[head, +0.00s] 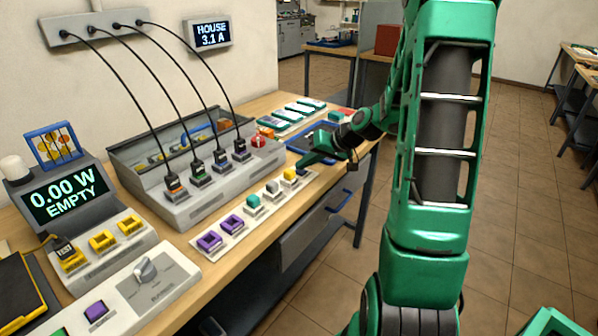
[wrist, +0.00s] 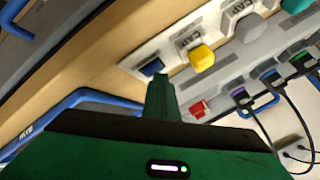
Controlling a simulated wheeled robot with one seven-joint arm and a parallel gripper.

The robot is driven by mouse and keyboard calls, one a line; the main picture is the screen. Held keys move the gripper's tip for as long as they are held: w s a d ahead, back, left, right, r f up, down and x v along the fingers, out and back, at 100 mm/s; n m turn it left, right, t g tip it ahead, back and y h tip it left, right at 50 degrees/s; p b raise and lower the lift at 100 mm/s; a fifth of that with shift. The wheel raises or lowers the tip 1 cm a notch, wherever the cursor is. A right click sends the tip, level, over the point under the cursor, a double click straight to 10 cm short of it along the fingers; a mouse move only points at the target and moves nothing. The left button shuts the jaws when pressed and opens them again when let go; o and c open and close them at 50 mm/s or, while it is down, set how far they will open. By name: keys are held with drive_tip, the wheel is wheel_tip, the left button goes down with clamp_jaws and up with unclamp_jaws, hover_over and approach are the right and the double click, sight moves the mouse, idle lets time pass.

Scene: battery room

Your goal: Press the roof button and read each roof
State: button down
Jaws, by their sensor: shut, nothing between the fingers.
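My gripper (head: 306,160) is shut and empty at the far end of a row of coloured caps on the bench. In the wrist view its fingers (wrist: 160,95) point at a small dark blue square piece (wrist: 152,68) on a light strip. Contact cannot be told. A yellow cap (wrist: 202,57) and a grey cap (wrist: 248,27) sit beside it, with a teal cap (head: 253,203) and purple pieces (head: 209,241) further along. I cannot read a roof label. The meter display (head: 64,193) reads 0.00 W, EMPTY. The wall display (head: 210,34) reads HOUSE 3.1 A.
A grey unit (head: 190,211) holds several plugs with black cables running to the wall. A panel with a knob (head: 145,269) and purple button (head: 96,310) is nearest. A blue tray (head: 297,147) lies near my gripper. Open floor lies right.

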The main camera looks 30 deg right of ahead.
sight(304, 172)
drive_tip(key=shift+r, duration=0.1)
idle(0.3)
drive_tip(key=shift+r, duration=0.65)
wheel_tip(304, 172, up, 5)
idle(0.6)
idle(0.7)
drive_tip(key=s+a+m+g+h, duration=0.1)
drive_tip(key=s+g, duration=0.1)
drive_tip(key=s, duration=0.9)
drive_tip(key=s+a+g+h, duration=0.1)
drive_tip(key=s+a+g, duration=0.1)
drive_tip(key=s, duration=1)
drive_tip(key=s+a+m+g+h, duration=0.1)
drive_tip(key=s+g, duration=0.3)
drive_tip(key=s, duration=0.8)
drive_tip(key=shift+a+m+h, duration=0.3)
drive_tip(key=shift+a+h, duration=0.1)
drive_tip(key=shift+a, duration=0.35)
